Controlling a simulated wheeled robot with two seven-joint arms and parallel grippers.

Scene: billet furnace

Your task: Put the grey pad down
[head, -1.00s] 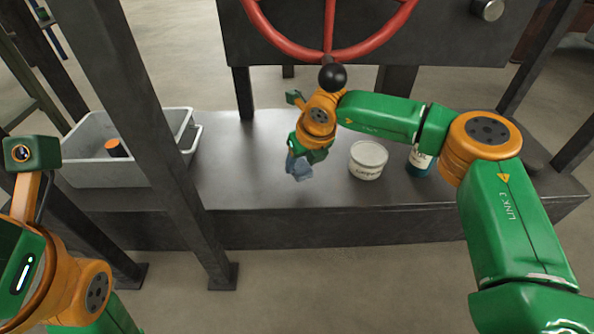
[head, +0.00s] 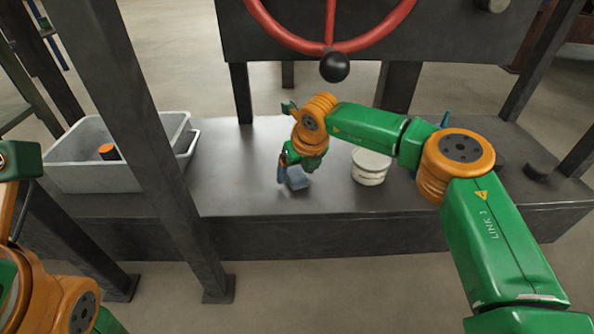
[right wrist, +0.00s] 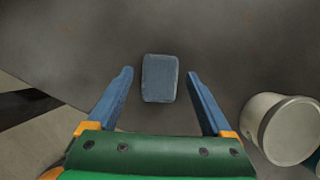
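The grey pad (right wrist: 160,78) shows in the right wrist view as a small blue-grey rounded block, and appears to lie flat on the dark bench top. My right gripper (right wrist: 163,95) is open, with one blue finger on each side of the pad and a visible gap to each. In the head view my right gripper (head: 293,179) points down low over the bench, near its front edge. There its blue fingers and the pad are hard to tell apart. My left arm shows at the left edge of the head view, but its fingers are out of view.
A white tub (head: 370,168) stands just right of my right gripper. A grey bin (head: 95,178) holding a dark cylinder with an orange top (head: 108,152) stands at the left, behind a dark post (head: 165,150). A red handwheel (head: 328,45) hangs above.

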